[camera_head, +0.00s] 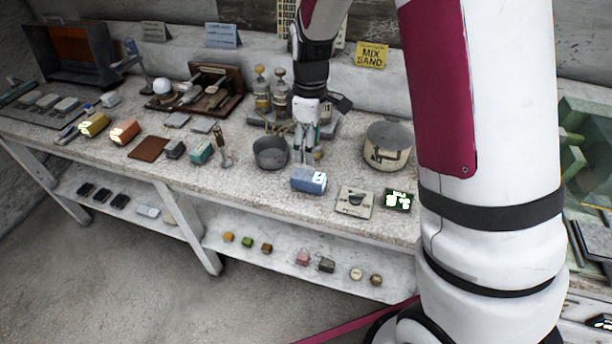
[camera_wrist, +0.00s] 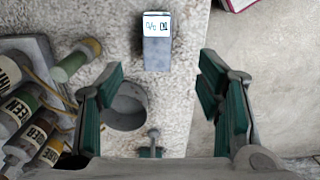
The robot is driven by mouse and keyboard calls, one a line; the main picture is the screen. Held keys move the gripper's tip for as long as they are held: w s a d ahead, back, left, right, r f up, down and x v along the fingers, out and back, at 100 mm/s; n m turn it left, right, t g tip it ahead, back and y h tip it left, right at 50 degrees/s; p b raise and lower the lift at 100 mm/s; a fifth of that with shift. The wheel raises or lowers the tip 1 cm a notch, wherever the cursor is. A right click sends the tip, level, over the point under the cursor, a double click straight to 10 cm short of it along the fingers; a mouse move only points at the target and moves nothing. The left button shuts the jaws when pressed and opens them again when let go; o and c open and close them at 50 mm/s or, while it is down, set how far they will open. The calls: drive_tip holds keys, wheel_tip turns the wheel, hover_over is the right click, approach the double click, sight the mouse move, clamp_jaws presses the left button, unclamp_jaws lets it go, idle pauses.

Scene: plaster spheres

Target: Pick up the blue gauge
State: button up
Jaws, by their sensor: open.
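The blue gauge (camera_head: 308,180) is a small blue block with a white label, standing near the front edge of the workbench (camera_head: 240,185). In the wrist view the gauge (camera_wrist: 157,50) is at the top centre, ahead of my fingers and centred between them. My gripper (camera_head: 305,153) points down behind the gauge, above the bench. In the wrist view my gripper (camera_wrist: 162,88) has its green-padded fingers wide apart with nothing between them. The gauge appears apart from the fingers.
A grey metal cup (camera_head: 270,153) is just left of my gripper, and a cream pot (camera_head: 388,147) is to its right. Bottles (camera_head: 262,92) stand behind. A square plate (camera_head: 354,201) and a green board (camera_head: 397,198) lie right of the gauge.

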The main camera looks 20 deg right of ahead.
sight(308, 175)
wheel_tip(308, 175, down, 8)
drive_tip(key=shift+w+f+p, duration=0.2)
drive_tip(key=shift+f+p, duration=0.1)
drive_tip(key=shift+f, duration=0.95)
drive_tip(key=shift+w+f+p, duration=0.15)
drive_tip(key=shift+f+p, duration=0.15)
drive_tip(key=shift+f, duration=0.95)
drive_tip(key=shift+f, duration=0.25)
drive_tip(key=c, duration=1.4)
drive_tip(key=shift+o, duration=0.2)
drive_tip(key=shift+r, duration=0.85)
wheel_tip(308, 175, up, 2)
drive_tip(key=shift+w+r+b, duration=0.1)
drive_tip(key=shift+r+b, duration=0.05)
drive_tip(key=shift+b, duration=0.2)
drive_tip(key=s+a, duration=0.2)
drive_tip(key=s, duration=0.6)
drive_tip(key=s+a+r, duration=0.1)
drive_tip(key=s+a, duration=0.1)
drive_tip(key=s, duration=0.5)
drive_tip(key=shift+s+r, duration=0.25)
drive_tip(key=shift+s, duration=0.15)
